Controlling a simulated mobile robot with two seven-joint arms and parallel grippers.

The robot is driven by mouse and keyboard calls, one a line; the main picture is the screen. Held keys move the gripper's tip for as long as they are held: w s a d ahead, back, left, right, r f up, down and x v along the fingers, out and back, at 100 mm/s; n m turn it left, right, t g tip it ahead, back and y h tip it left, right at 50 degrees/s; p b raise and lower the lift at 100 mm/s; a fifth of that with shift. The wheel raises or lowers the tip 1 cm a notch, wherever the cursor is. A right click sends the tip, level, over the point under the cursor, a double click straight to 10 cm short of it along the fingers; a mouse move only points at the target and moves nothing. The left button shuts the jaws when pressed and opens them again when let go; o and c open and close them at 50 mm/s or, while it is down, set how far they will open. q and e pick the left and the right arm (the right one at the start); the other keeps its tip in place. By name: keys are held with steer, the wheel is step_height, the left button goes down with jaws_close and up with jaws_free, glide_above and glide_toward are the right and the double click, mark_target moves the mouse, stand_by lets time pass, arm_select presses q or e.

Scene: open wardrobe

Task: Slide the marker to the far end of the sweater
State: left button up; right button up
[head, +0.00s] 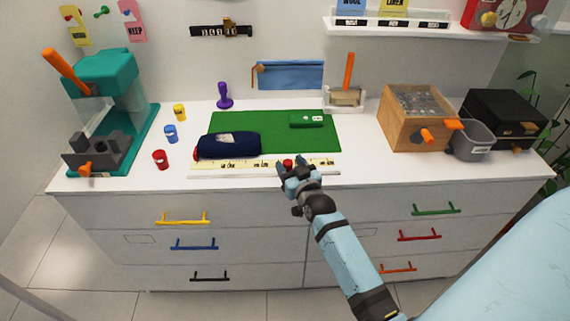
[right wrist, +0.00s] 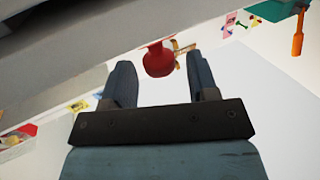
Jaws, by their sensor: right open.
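The marker is a red knob (head: 288,163) at the ruler strip (head: 235,167) along the front of the dresser top. The sweater, a dark navy rolled bundle (head: 228,145), lies behind the strip, left of the marker, on a green mat (head: 275,125). My right gripper (head: 293,169) is open at the marker. In the right wrist view, the red marker (right wrist: 157,60) shows between and just beyond the two spread fingers (right wrist: 161,78); contact cannot be told. My left gripper is not in view.
Red (head: 160,159), blue (head: 171,134) and yellow (head: 180,112) spools stand beside the teal press (head: 105,80) at left. A wooden box (head: 400,128) and grey bin (head: 471,141) stand at right.

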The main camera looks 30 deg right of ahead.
steer(key=shift+w+d+f+b, duration=0.15)
steer(key=shift+w+b, duration=0.3)
steer(key=shift+w, duration=0.8)
steer(key=shift+w+d, duration=0.1)
steer(key=shift+w, duration=0.35)
jaws_close()
